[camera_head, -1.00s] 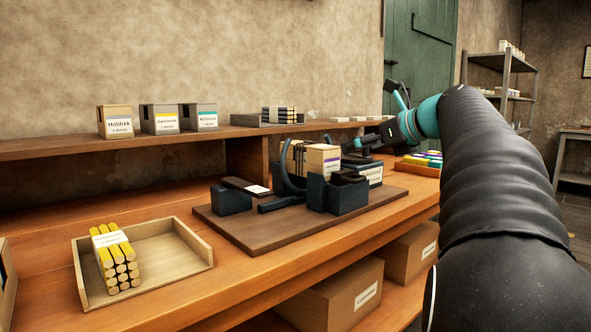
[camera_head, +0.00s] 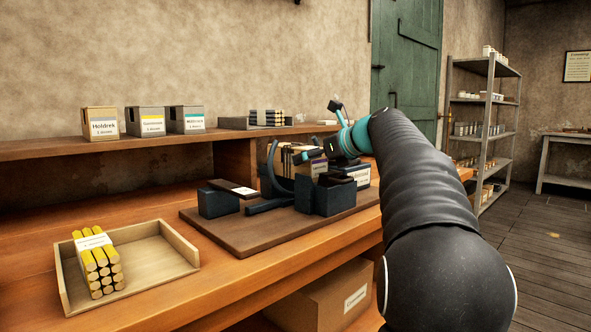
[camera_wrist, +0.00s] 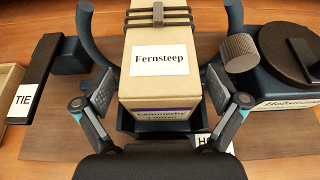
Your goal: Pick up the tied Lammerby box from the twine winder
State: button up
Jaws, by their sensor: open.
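In the wrist view the box (camera_wrist: 160,92) sits upright in the dark blue cradle of the twine winder (camera_wrist: 88,30). Dark bands of twine cross its top. Its top label reads "Fernsteep"; the front label, with a purple stripe, seems to read "Lammerby" but is blurred. My gripper (camera_wrist: 160,100) is open, one finger on each side of the box's near end, with no clear contact visible. In the head view the winder (camera_head: 318,198) stands on a brown board, and my gripper (camera_head: 318,152) is over it, partly hiding the box.
A lever marked "TIE" (camera_wrist: 32,85) lies left of the winder, and a round knob (camera_wrist: 241,52) and dark disc (camera_wrist: 290,52) are at its right. A tray (camera_head: 160,265) with yellow rods is at the front left. Grey boxes (camera_head: 186,120) stand on the shelf.

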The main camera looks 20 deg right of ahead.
jog(key=shift+x, duration=1.05)
jog(key=c, duration=1.2)
jog(key=shift+o, duration=0.2)
